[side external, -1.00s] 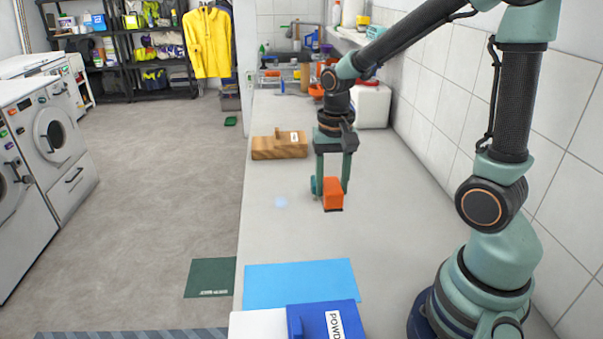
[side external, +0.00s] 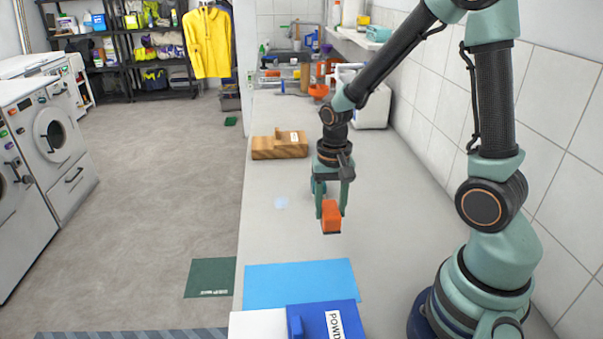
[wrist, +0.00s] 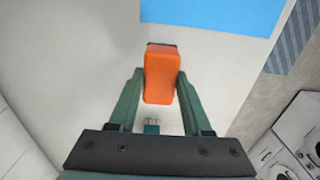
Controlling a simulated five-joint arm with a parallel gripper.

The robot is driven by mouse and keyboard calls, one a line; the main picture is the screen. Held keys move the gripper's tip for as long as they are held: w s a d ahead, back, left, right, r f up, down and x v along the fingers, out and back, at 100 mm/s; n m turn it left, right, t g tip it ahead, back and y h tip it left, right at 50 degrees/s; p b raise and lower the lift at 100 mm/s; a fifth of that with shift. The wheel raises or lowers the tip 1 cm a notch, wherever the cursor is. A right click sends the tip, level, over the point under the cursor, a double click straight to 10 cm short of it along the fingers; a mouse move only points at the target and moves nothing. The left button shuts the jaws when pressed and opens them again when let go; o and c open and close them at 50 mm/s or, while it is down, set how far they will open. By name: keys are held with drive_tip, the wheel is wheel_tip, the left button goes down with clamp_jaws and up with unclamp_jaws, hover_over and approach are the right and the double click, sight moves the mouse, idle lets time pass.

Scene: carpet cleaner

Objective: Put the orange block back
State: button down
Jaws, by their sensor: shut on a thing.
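The orange block (side external: 331,219) is held between the two fingers of my gripper (side external: 332,206). In the wrist view the block (wrist: 161,78) sits between the fingertips (wrist: 161,85), with its long part extending past them. A dark strip shows along its end. The block is over the pale counter (side external: 290,230), on the far side of the blue mat (side external: 300,284) in the side view. I cannot tell its exact height above the counter.
A wooden block (side external: 279,146) lies farther back on the counter. A small teal thing (wrist: 151,127) shows near my gripper. A blue powder box (side external: 324,318) stands at the near edge. A tiled wall (side external: 420,100) bounds the right.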

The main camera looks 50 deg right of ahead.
drive_tip(key=shift+f, duration=2.6)
drive_tip(key=shift+f, duration=0.25)
drive_tip(key=shift+c, duration=1.3)
unclamp_jaws()
wheel_tip(320, 180, up, 12)
drive_tip(key=shift+f, duration=0.25)
drive_tip(key=shift+a+r, duration=0.1)
drive_tip(key=shift+r, duration=0.5)
drive_tip(key=s+a+r+n+t, duration=0.3)
drive_tip(key=a+r+n+t, duration=0.2)
drive_tip(key=r+n, duration=0.4)
drive_tip(key=shift+s+a+r+t, duration=0.15)
drive_tip(key=shift+s+r+t, duration=0.15)
drive_tip(key=shift+r, duration=0.35)
